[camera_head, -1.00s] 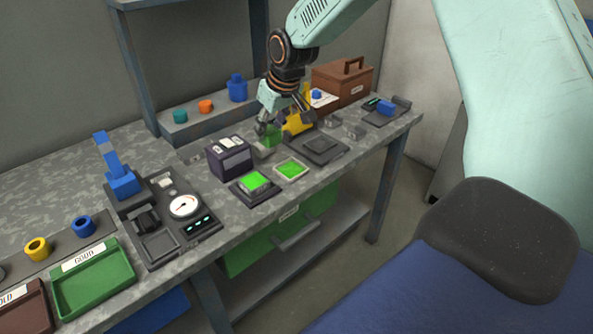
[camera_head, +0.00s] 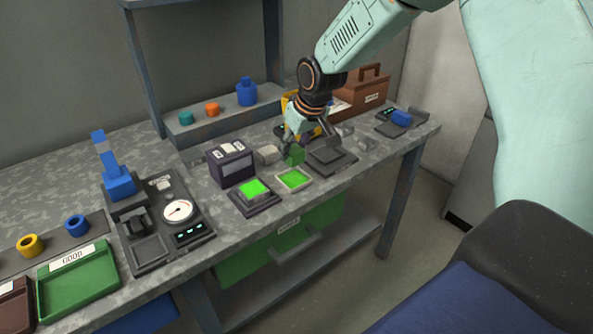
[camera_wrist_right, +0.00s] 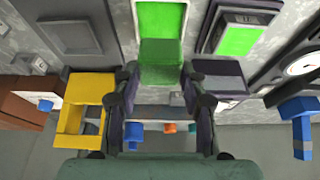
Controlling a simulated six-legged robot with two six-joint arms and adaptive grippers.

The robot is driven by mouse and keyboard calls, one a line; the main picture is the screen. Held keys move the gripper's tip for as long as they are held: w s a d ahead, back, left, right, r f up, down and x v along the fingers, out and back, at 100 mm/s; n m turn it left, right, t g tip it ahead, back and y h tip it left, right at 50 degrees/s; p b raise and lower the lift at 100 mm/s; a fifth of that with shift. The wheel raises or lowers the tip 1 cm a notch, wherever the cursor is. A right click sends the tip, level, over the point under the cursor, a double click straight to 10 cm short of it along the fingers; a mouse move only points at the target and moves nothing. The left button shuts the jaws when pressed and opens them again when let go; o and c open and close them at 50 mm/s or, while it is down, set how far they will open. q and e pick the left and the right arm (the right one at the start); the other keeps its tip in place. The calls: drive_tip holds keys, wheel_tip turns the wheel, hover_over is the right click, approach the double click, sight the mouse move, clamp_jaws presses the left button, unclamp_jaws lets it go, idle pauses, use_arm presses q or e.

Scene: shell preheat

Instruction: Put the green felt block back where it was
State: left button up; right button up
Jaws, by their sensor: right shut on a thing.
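The green felt block (camera_head: 293,155) is between the fingers of my right gripper (camera_head: 304,143), which is shut on it. In the right wrist view the block (camera_wrist_right: 161,62) sits between the two dark fingers (camera_wrist_right: 160,85). A flat bright green square in a pale frame (camera_head: 294,179) lies on the bench just in front of and below the block. It also shows beyond the block in the right wrist view (camera_wrist_right: 160,18). Whether the block touches anything below cannot be told. My left gripper is not in view.
A dark box (camera_head: 231,163) stands left of the block, with a small grey block (camera_head: 267,154) between. A dark-based green pad (camera_head: 253,188) lies left of the frame, a dark square tray (camera_head: 331,160) right. A yellow holder (camera_wrist_right: 82,102) stands near the gripper.

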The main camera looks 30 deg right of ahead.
sight(295, 165)
drive_tip(key=shift+a+f, duration=0.15)
drive_tip(key=shift+f, duration=0.6)
drive_tip(key=shift+d+f, duration=0.2)
drive_tip(key=shift+f, duration=0.35)
wheel_tip(295, 165, down, 3)
drive_tip(key=shift+s+f+b, duration=0.1)
drive_tip(key=shift+b, duration=0.5)
drive_tip(key=shift+w+a, duration=0.1)
drive_tip(key=shift+w, duration=0.1)
drive_tip(key=shift+s+d+f, duration=0.2)
drive_tip(key=o, duration=1)
drive_tip(key=shift+w+a, duration=0.15)
drive_tip(key=shift+r, duration=0.1)
